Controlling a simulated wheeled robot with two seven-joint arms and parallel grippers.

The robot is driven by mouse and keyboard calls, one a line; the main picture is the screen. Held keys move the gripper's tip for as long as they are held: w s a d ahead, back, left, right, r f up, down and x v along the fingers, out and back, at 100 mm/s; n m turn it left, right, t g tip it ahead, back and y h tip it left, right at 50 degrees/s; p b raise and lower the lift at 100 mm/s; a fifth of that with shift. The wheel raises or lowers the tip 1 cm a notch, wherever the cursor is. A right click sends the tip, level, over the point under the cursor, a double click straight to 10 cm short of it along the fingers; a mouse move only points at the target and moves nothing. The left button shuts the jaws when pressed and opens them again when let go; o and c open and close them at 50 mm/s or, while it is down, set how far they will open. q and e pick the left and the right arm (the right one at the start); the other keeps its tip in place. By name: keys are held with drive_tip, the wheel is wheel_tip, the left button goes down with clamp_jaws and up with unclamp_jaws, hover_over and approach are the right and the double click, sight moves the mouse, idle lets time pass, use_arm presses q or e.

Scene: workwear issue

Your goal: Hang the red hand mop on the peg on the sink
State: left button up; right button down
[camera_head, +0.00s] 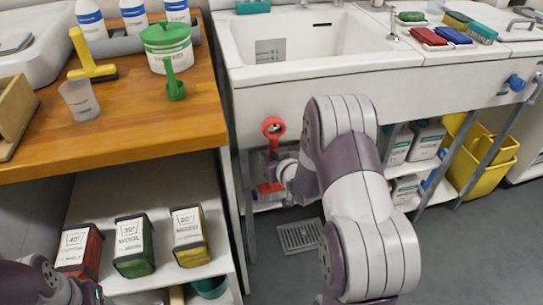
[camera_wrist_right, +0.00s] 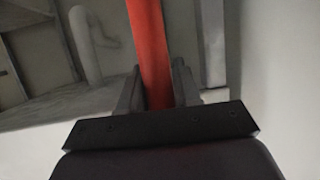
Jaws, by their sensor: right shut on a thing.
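The red hand mop (camera_head: 273,126) is upright in front of the sink (camera_head: 300,70), its ring-shaped top end against or close to the sink's front face. A small grey spot shows inside the ring; I cannot tell whether it is the peg. The lower red part shows beside my right gripper (camera_head: 282,172). In the right wrist view the red handle (camera_wrist_right: 148,50) runs between the two fingers of my right gripper (camera_wrist_right: 158,88), which is shut on it. My left arm shows at the lower left corner, its fingers out of view.
A wooden counter (camera_head: 150,130) with bottles, a green-lidded tub (camera_head: 168,50) and a green handled tool stands left. Tins sit on the shelf below (camera_head: 150,185). A blue knob (camera_head: 515,82) is on the right sink front. Yellow bins (camera_head: 490,160) stand under the right side.

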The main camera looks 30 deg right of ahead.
drive_tip(key=c, duration=0.7)
unclamp_jaws()
